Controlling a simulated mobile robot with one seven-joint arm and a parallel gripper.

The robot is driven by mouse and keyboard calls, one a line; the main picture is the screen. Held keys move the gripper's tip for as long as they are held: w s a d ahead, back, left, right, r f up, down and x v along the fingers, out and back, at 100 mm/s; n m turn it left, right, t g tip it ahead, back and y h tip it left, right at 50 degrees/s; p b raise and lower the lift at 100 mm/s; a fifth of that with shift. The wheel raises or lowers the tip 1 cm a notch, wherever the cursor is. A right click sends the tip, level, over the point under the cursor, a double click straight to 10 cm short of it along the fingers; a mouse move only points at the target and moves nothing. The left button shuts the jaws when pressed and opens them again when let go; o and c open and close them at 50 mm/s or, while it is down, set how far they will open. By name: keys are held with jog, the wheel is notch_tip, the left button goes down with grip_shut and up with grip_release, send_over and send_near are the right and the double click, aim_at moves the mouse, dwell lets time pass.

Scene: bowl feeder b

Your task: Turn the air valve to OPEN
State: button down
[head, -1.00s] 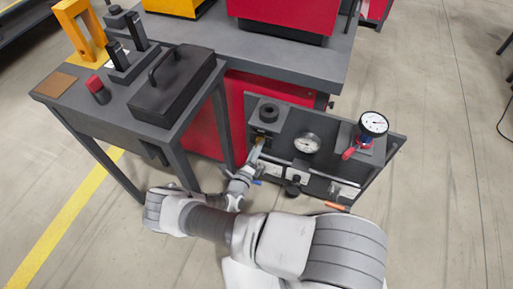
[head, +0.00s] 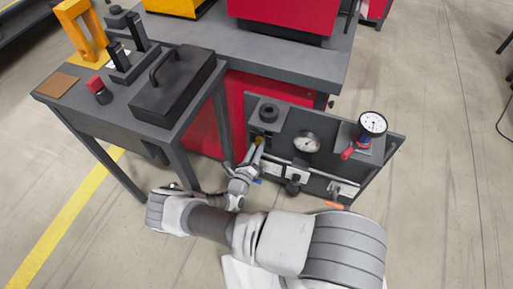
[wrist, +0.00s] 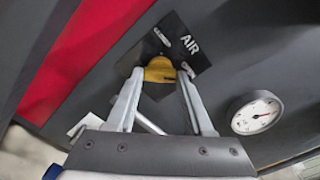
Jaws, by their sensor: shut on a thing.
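The air valve's yellow handle (wrist: 160,70) sits in front of a black plate marked AIR (wrist: 190,45) in the wrist view. My gripper (wrist: 160,77) has one finger on each side of the handle and is shut on it. In the head view, the fingers of my gripper (head: 257,149) reach the left part of the dark upright panel (head: 330,132), below a small shelf with a dark round part (head: 268,112). The handle is mostly hidden there. I cannot read the handle's position against any OPEN mark.
A round white gauge (wrist: 256,113) is right of the fingers in the wrist view. In the head view, another gauge (head: 373,124) with a red handle stands on the panel's right side. A grey table (head: 62,110) is close on the left.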

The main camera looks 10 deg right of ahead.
jog(key=shift+c, duration=1.4)
grip_release()
jog(key=p+v, duration=0.2)
jog(key=v, duration=1.5)
jog(key=shift+s+a, duration=0.2)
